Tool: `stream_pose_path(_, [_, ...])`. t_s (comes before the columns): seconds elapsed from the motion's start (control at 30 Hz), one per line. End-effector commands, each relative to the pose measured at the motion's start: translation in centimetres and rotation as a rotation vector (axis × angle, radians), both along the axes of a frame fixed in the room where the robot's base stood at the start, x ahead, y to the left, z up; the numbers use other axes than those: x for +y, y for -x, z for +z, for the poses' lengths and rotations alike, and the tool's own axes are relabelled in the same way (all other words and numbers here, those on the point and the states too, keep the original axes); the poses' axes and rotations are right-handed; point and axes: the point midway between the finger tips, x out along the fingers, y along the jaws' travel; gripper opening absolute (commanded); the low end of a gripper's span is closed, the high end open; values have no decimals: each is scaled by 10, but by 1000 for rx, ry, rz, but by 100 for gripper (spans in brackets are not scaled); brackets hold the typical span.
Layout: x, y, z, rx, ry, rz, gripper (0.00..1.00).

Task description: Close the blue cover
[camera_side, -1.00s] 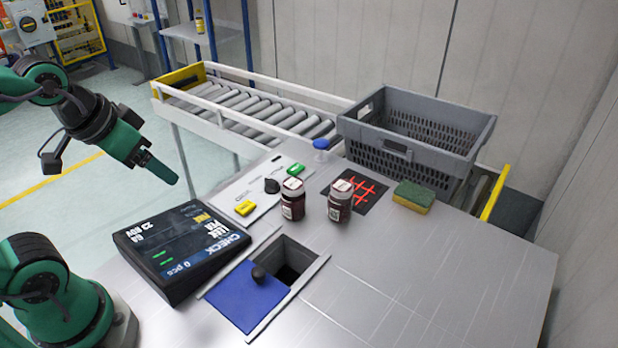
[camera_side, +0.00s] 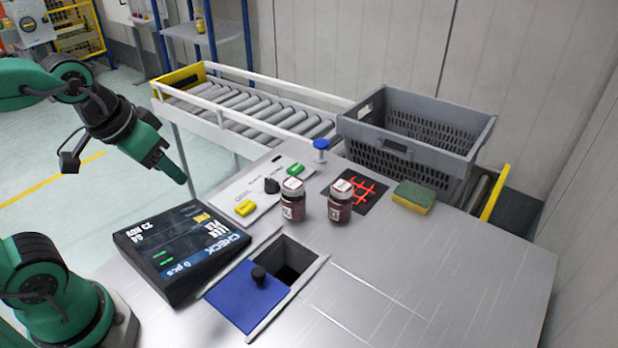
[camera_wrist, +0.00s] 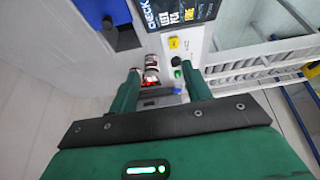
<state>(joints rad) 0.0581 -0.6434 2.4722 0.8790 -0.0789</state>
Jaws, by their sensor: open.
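The blue cover (camera_side: 246,299) is a flat sliding panel with a black knob (camera_side: 259,275) near its inner edge. It lies in a metal frame in the table, beside a dark square opening (camera_side: 287,268) that shows uncovered. In the wrist view the blue cover (camera_wrist: 100,12) is at the top left, partly cut off. My gripper (camera_side: 178,178) is in the air at the left, above the display's far side and well apart from the cover. In the wrist view my gripper's fingers (camera_wrist: 162,80) are spread with nothing held between them.
A black display (camera_side: 180,250) stands left of the cover. Two dark jars (camera_side: 340,203) stand behind the opening, near a control panel (camera_side: 240,190) with buttons. A sponge (camera_side: 413,197), a grey crate (camera_side: 412,135) and a roller conveyor (camera_side: 250,110) are farther back. The table's front right is clear.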

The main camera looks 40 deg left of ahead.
Motion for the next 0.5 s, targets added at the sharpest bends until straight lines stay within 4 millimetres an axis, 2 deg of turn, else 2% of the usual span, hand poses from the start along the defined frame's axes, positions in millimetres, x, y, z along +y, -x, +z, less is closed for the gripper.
stream_pose_path(0.5, [-63,-41,-59,219,54,51,48])
